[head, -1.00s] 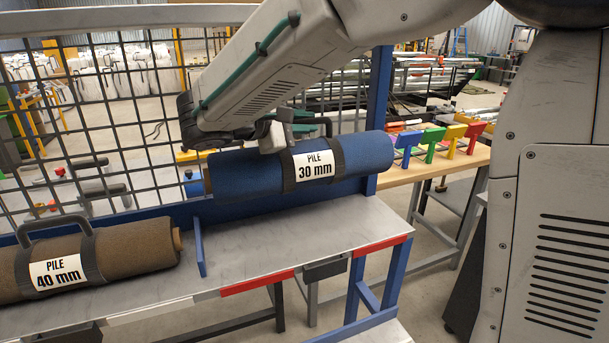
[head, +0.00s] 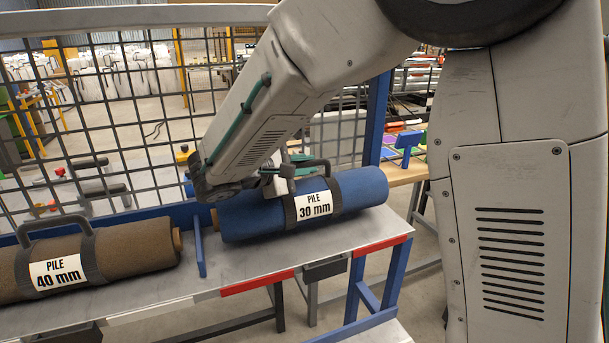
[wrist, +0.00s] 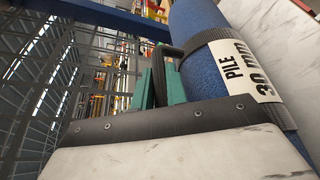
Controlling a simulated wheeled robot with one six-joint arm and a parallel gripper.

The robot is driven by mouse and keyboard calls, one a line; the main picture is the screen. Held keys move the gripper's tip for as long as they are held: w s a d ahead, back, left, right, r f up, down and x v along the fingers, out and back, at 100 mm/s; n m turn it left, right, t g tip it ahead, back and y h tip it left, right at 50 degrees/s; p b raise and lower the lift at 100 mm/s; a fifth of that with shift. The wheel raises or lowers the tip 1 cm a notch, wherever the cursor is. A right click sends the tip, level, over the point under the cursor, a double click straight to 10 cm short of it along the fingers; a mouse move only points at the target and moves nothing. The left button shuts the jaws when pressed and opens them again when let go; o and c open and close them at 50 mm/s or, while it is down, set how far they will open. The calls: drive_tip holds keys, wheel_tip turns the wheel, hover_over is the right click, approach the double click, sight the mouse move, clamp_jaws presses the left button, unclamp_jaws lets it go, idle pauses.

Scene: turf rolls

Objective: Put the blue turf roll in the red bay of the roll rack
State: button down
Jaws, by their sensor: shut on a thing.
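The blue turf roll (head: 352,192), labelled "PILE 30 mm", lies lengthwise over the right bay of the roll rack, right of a blue divider (head: 199,247). Red strips (head: 257,283) mark this bay's front edge. My gripper (head: 285,178) is shut on the dark carry handle on top of the roll. In the wrist view the green fingers (wrist: 158,88) meet the handle (wrist: 160,62) beside the blue roll (wrist: 208,72).
A brown turf roll (head: 130,249), labelled "PILE 40 mm", fills the bay left of the divider. A wire mesh panel (head: 140,120) stands behind the rack. A wooden table with coloured stands (head: 405,145) is behind at the right.

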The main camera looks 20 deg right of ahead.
sight(306, 191)
drive_tip(key=shift+f, duration=1.2)
drive_tip(key=c, duration=1.4)
unclamp_jaws()
